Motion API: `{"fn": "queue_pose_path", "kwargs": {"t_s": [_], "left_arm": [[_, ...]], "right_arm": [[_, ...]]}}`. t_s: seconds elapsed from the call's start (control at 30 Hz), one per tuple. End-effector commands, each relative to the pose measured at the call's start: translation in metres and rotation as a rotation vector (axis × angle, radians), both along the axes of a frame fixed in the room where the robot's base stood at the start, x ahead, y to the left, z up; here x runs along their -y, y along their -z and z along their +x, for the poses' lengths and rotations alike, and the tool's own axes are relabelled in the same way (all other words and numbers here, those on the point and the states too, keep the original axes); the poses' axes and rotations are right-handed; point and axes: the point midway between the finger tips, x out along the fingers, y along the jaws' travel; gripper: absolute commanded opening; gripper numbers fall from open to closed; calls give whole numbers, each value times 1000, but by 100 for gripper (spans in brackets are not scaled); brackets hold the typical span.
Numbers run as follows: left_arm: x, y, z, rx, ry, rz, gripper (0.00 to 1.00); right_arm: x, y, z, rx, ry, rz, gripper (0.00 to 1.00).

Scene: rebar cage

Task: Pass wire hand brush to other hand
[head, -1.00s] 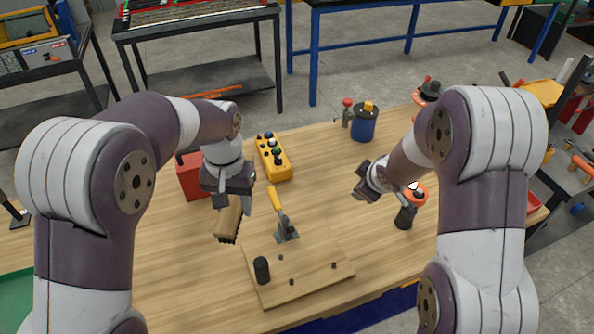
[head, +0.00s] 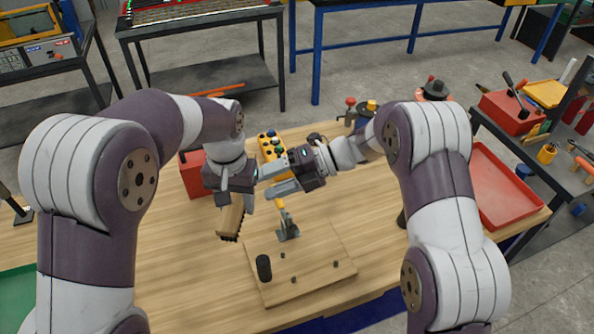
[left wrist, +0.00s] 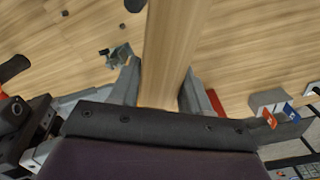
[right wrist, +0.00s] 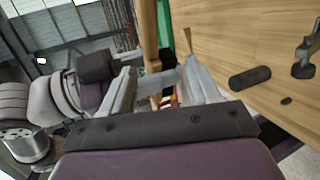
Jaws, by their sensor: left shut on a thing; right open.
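The wire hand brush (head: 231,220) has a pale wooden body with a dark bristle edge at its lower end. It hangs tilted from my left gripper (head: 236,194), above the table. In the left wrist view its wooden body (left wrist: 166,45) runs between the two fingers, which are shut on it. My right gripper (head: 272,182) is open and empty, pointing left toward the left gripper and the brush. In the right wrist view the brush's wood (right wrist: 150,35) shows just beyond the fingertips. Whether the right fingers touch it I cannot tell.
A wooden board (head: 305,275) with a toggle clamp (head: 288,230) and a black cylinder (head: 264,267) lies below the grippers. A yellow button box (head: 270,145) and a red box (head: 195,178) stand behind. A red tray (head: 497,188) is at right. The left tabletop is fairly clear.

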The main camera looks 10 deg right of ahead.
Motion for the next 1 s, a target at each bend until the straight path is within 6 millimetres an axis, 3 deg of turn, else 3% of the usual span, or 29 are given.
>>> {"fn": "queue_pose_path", "kwargs": {"t_s": [0.2, 0.53, 0.67, 0.7, 0.73, 0.8, 0.83, 1.0], "left_arm": [[0, 0, 0, 1, 0, 0, 12], [0, 0, 0, 1, 0, 0, 12], [0, 0, 0, 1, 0, 0, 12], [0, 0, 0, 1, 0, 0, 12], [0, 0, 0, 1, 0, 0, 50], [0, 0, 0, 1, 0, 0, 73], [0, 0, 0, 1, 0, 0, 77], [0, 0, 0, 0, 0, 0, 77]], "right_arm": [[-30, 11, -3, -2, 0, 0, 61], [-35, 13, -3, -1, 3, -1, 61], [-35, 13, -3, -1, 3, -1, 19], [-35, 13, -3, -1, 3, -1, 15], [-35, 12, -2, -1, 3, 0, 15], [-35, 12, -2, -1, 3, 0, 15], [-35, 12, -2, -1, 3, 0, 15], [-35, 12, -2, -1, 3, 0, 15]]}}
